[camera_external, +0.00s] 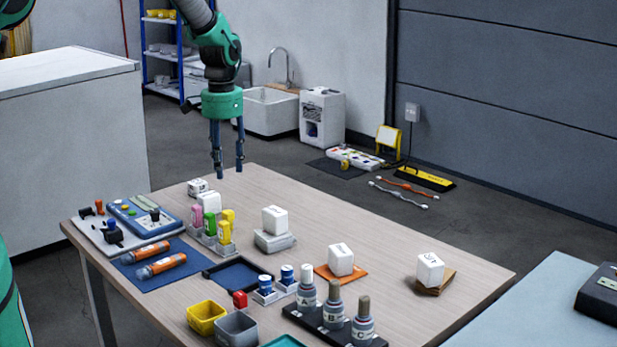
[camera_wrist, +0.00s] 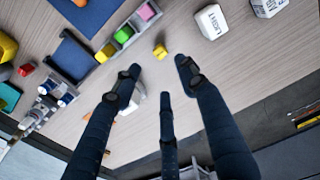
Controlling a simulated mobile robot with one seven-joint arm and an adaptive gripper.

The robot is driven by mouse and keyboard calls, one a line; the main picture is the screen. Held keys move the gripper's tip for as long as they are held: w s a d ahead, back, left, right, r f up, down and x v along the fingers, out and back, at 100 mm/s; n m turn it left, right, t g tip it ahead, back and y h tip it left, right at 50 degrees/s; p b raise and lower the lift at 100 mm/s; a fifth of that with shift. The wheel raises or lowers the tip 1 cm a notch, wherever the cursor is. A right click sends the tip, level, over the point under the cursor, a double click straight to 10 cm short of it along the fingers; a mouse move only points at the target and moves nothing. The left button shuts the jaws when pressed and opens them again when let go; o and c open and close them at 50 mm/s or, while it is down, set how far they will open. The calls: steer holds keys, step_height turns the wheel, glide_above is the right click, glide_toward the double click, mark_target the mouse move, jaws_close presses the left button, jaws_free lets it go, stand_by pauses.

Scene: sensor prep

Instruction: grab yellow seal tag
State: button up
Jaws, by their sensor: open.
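A small yellow piece (camera_external: 228,215), which looks like the yellow seal tag, is on the wooden table just behind a row of grey holders (camera_external: 222,248). In the wrist view the yellow piece (camera_wrist: 160,51) lies apart from that row, just beyond my fingertips. The row holds a pink, a green and another yellow piece (camera_external: 224,233). My gripper (camera_external: 229,173) points down, raised above the table's far left part. In the wrist view my gripper (camera_wrist: 157,68) has its fingers spread, with nothing between them.
White blocks (camera_external: 275,220) stand around the table, one labelled LIGHT (camera_wrist: 210,22). A blue tray (camera_external: 240,275), orange tubes (camera_external: 160,265) and lettered bottles (camera_external: 333,305) stand farther forward. The table's far right part (camera_external: 330,205) is bare.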

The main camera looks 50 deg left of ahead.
mark_target(229, 211)
steer(key=shift+f, duration=0.1)
step_height(229, 211, down, 8)
steer(key=shift+f, duration=0.2)
stand_by(0.4)
steer(key=shift+f, duration=0.1)
steer(key=shift+w+f, duration=0.2)
steer(key=shift+f, duration=2.3)
steer(key=c, duration=0.8)
